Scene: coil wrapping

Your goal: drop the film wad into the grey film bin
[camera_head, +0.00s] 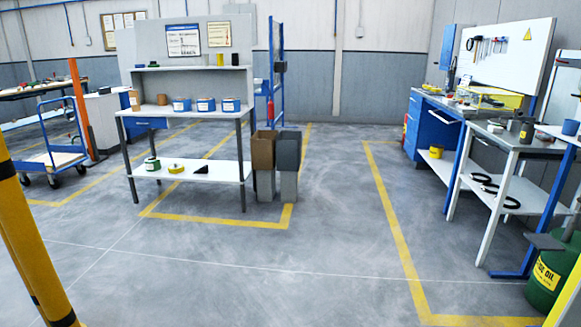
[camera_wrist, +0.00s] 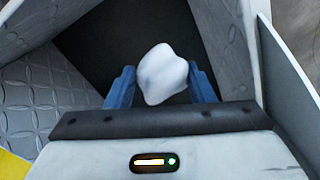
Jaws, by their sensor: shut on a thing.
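The film wad (camera_wrist: 162,74) is a white, lumpy piece in the wrist view. It sits between the blue fingers of my gripper (camera_wrist: 163,86), which is shut on it. My gripper and the wad do not show in the head view. The grey film bin (camera_head: 288,152) stands on the floor in the head view, at the right end of a workbench and beside a brown bin. Its inside is hidden from this angle.
The brown bin (camera_head: 263,151) stands close against the grey one. The workbench (camera_head: 190,108) holds several small boxes. A yellow post (camera_head: 30,235) rises at the near left. Worktables (camera_head: 515,140) and a green oil drum (camera_head: 552,270) stand at right. The middle floor is clear.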

